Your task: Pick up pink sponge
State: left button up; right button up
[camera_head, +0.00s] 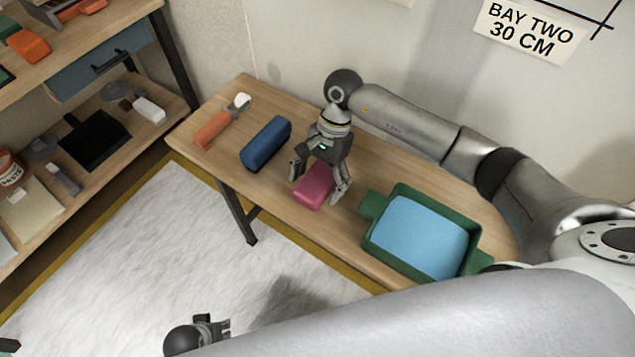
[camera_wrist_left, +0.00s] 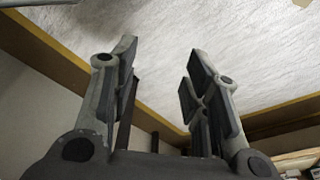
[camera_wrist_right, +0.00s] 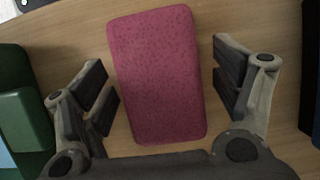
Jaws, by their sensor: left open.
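The pink sponge (camera_head: 315,188) lies on the wooden table in the head view. It also fills the middle of the right wrist view (camera_wrist_right: 158,75). My right gripper (camera_head: 319,184) is above it, pointing down, with one finger on each side. The right wrist view shows its fingers (camera_wrist_right: 165,85) open, with a narrow strip of table visible between each finger and the sponge. My left gripper (camera_head: 226,328) is low in the head view, over the pale floor and away from the table. Its fingers (camera_wrist_left: 160,85) are open and empty in the left wrist view.
A blue block (camera_head: 266,143) and an orange-handled tool (camera_head: 215,128) lie left of the sponge on the table (camera_head: 222,112). A green tray (camera_head: 385,246) with a light blue inside stands right of it. Shelves (camera_head: 150,85) with items stand at the left.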

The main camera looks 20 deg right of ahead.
aim_at(315, 183)
pick_arm(q)
jog(key=shift+f, duration=0.1)
pick_arm(e)
jog(key=c, duration=1)
pick_arm(q)
jog(key=shift+s, duration=0.1)
pick_arm(e)
jog(key=shift+r, duration=0.1)
jog(key=shift+w+r+p, duration=0.15)
jog(key=shift+r+p, duration=0.4)
jog(key=shift+r, duration=0.35)
notch_tip(315, 183, up, 2)
jog(key=shift+r, duration=0.1)
pick_arm(q)
jog(key=s+f, duration=0.2)
jog(key=f, duration=0.2)
jog(key=shift+s+a+f, duration=0.2)
jog(key=shift+s+f, duration=0.05)
jog(key=shift+s, duration=0.15)
pick_arm(e)
jog(key=s+d+r, duration=0.3)
jog(key=s+r, duration=0.6)
jog(key=s, duration=0.5)
jog(key=shift+r, duration=0.15)
jog(key=shift+d, duration=0.1)
